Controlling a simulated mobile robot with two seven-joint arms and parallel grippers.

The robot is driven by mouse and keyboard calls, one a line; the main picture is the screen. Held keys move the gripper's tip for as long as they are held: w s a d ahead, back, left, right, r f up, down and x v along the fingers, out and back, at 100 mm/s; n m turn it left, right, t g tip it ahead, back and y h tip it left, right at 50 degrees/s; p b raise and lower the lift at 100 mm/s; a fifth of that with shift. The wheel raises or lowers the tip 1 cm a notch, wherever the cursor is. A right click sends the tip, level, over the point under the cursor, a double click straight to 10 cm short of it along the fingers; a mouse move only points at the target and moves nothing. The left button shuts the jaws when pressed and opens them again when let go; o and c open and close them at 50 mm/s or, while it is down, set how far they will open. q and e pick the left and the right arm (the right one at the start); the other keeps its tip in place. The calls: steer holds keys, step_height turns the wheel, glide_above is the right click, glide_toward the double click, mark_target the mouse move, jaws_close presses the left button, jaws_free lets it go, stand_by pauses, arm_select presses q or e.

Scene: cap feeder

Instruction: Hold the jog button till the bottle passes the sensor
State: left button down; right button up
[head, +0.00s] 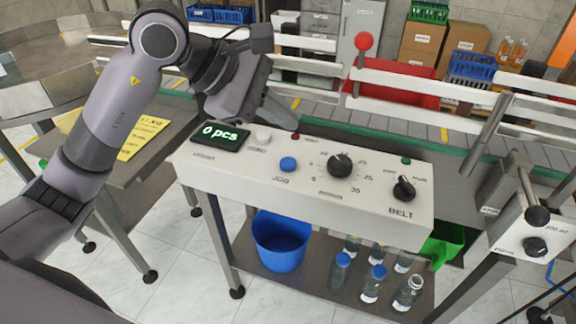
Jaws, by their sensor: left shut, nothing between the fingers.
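A white control panel (240,172) stands in front of the conveyor belt (300,117). It carries a blue button (288,164) whose small label is hard to read, a white button (262,138) and a display (220,136) reading "0 pcs". My left gripper (282,118) is shut and empty behind the display and white button. It is above and beyond the blue button, apart from it. I see no bottle on the visible stretch of belt and cannot make out the sensor. My right gripper is not in view.
The panel also has a large dial (340,165) and a BELT knob (404,188). A red ball (364,41) tops a post by the white rails. Below are a blue bucket (281,243) and several bottles (373,283). A yellow sheet (143,136) lies on the left table.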

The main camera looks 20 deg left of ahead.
arm_select(q)
steer(key=b, duration=0.3)
glide_above(283, 163)
step_height(283, 163, down, 4)
steer(key=shift+f, duration=0.65)
stand_by(1.1)
steer(key=shift+f+b, duration=0.1)
steer(key=shift+b, duration=0.2)
steer(key=shift+f+b, duration=0.35)
steer(key=shift+b, duration=0.15)
